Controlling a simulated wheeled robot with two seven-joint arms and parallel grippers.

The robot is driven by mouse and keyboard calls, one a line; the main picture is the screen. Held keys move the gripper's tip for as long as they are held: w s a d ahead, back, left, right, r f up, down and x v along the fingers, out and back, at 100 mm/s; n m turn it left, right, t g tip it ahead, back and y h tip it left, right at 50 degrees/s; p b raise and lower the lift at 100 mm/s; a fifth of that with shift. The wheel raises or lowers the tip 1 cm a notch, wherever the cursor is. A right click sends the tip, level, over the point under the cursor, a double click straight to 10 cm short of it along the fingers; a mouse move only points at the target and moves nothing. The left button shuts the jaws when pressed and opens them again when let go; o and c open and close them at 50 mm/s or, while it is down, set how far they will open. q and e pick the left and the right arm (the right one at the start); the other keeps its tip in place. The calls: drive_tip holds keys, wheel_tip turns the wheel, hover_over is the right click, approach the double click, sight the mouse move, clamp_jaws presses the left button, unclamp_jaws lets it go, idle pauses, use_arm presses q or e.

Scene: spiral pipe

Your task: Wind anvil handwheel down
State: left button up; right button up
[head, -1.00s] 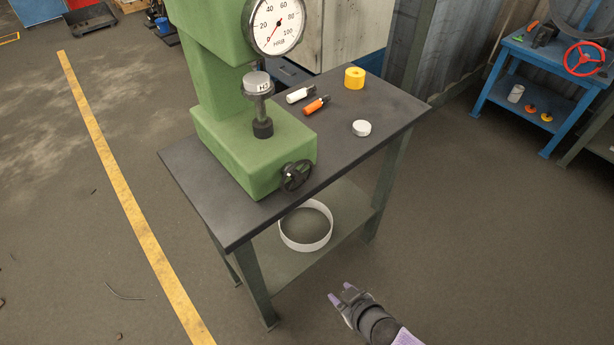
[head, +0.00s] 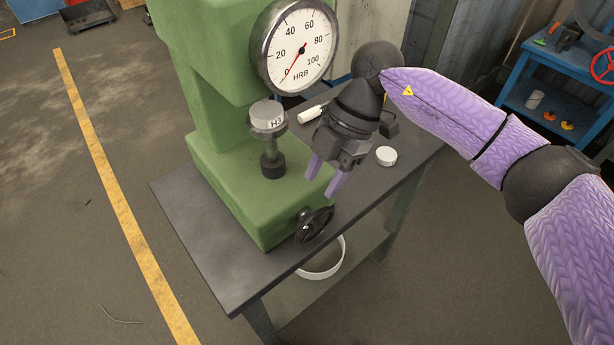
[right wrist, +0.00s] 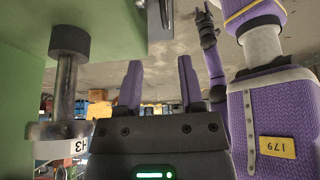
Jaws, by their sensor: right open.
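The green hardness tester (head: 230,190) stands on the dark bench top. Its black handwheel (head: 314,224) is on the front of the green base, low on the right. The anvil post (head: 271,165) rises from the base and bears a round pale block (head: 267,117) marked H3, also seen in the right wrist view (right wrist: 58,134). My right gripper (head: 323,182) is open and empty, fingers pointing down above the handwheel, apart from it. In the right wrist view its two fingers (right wrist: 160,82) show with a gap. My left gripper (right wrist: 206,18) appears there small and far off.
The dial (head: 297,48) has its needle near 0. A white bottle (head: 312,114) and a white round cap (head: 386,156) lie on the bench top (head: 200,240). A white ring-shaped bin (head: 325,262) is on the lower shelf.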

sight(312, 216)
drive_tip(key=shift+h, duration=0.4)
drive_tip(key=x, duration=0.3)
drive_tip(key=b+x, duration=0.1)
drive_tip(key=shift+s+d+f, duration=0.25)
drive_tip(key=shift+s+f, duration=0.05)
drive_tip(key=b+x, duration=0.1)
drive_tip(key=x, duration=0.3)
drive_tip(key=shift+a+f, duration=0.15)
drive_tip(key=shift+f, duration=0.1)
drive_tip(key=shift+w, duration=0.1)
drive_tip(key=shift+c, duration=0.4)
use_arm(q)
drive_tip(key=shift+s+a+f, duration=0.15)
drive_tip(key=shift+s+f, duration=0.1)
drive_tip(key=shift+f, duration=0.3)
drive_tip(key=shift+s+a+f, duration=0.15)
drive_tip(key=shift+s+f, duration=0.05)
drive_tip(key=shift+f, duration=0.35)
use_arm(e)
clamp_jaws()
